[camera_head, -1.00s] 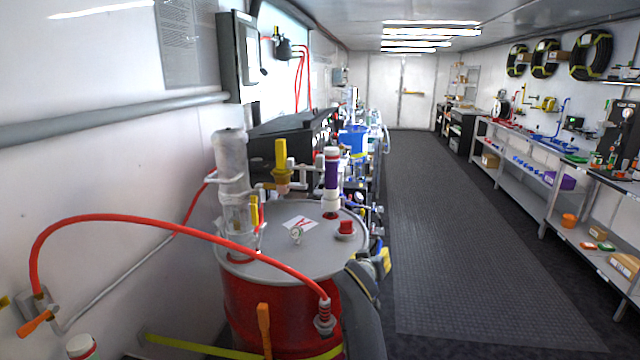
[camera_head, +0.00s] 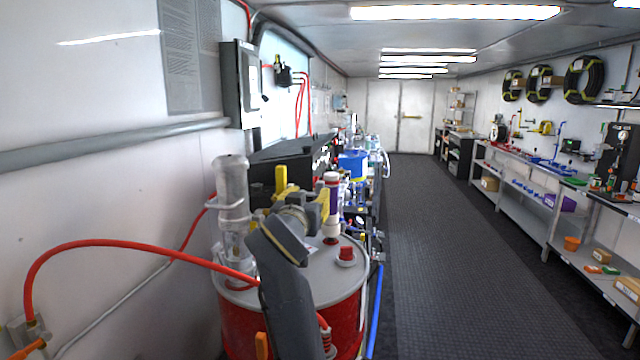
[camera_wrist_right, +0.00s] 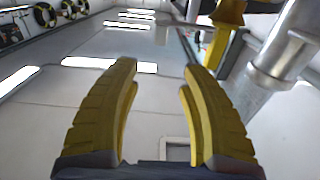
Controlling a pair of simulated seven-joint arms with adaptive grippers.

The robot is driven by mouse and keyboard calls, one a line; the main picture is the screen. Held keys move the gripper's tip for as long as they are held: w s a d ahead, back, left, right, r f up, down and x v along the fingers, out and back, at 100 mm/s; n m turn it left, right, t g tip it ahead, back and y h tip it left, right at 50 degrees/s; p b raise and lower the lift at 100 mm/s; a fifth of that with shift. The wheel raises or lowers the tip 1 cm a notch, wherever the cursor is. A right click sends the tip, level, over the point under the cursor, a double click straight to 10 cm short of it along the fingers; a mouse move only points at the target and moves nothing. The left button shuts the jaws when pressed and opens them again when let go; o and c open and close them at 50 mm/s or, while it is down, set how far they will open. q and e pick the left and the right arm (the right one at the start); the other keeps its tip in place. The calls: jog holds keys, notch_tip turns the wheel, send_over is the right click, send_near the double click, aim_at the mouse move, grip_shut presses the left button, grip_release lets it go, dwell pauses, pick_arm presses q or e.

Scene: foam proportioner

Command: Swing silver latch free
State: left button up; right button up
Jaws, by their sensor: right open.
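I cannot pick out a silver latch for certain in either view. My right gripper (camera_head: 300,205) is over the red drum's grey lid (camera_head: 325,262), by the yellow-topped fitting (camera_head: 281,178). My arm hides part of the lid. In the right wrist view its yellow fingers (camera_wrist_right: 157,78) are spread with nothing between them. A silver cylinder (camera_wrist_right: 275,60) and a yellow part (camera_wrist_right: 228,14) stand beyond the right finger, apart from it. My left gripper is not in view.
A clear-bodied cylinder (camera_head: 231,195) and a purple-banded bottle (camera_head: 331,200) stand close around the gripper. A red hose (camera_head: 130,243) arches across the left. A red cap (camera_head: 346,254) sits on the lid. The aisle floor (camera_head: 440,230) is clear.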

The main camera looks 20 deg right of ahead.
aim_at(320, 183)
jog(key=x, duration=1.3)
jog(key=shift+d, duration=0.15)
